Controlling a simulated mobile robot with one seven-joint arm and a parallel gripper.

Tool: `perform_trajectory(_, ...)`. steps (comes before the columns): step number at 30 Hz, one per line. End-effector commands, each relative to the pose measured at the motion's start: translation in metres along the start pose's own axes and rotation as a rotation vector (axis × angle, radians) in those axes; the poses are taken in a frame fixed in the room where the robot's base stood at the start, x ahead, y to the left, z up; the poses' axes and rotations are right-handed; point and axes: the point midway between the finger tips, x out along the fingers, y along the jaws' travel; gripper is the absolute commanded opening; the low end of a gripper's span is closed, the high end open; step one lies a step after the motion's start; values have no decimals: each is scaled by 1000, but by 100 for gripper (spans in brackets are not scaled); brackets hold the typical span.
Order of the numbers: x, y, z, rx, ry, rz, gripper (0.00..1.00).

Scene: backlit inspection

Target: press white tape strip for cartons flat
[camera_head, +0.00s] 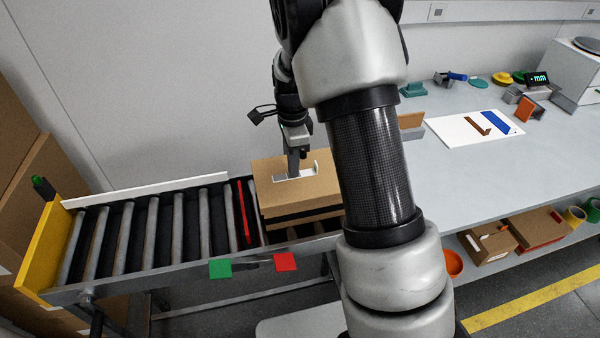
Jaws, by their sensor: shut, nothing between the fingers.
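A cardboard carton (285,208) sits on the right end of the roller conveyor, partly hidden by my arm. A white tape strip (283,178) shows on the carton's top. One end of the strip (316,166) appears to stick up at the right. My gripper (294,174) points down over the carton top at the strip, with its fingers shut and empty. I cannot tell whether the fingertips touch the tape.
The roller conveyor (130,233) has a yellow end plate (42,250) and a red bar (243,213). Green (220,268) and red (285,262) tags are at its front. The grey bench (455,180) holds a white sheet (470,130) and tools at the back right.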

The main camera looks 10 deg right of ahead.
Motion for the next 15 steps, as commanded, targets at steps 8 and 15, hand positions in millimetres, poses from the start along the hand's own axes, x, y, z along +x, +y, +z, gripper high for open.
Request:
perform_trajectory(8,-22,0,0,-1,0,0,0)
perform_trajectory(15,-39,0,0,-1,0,0,0)
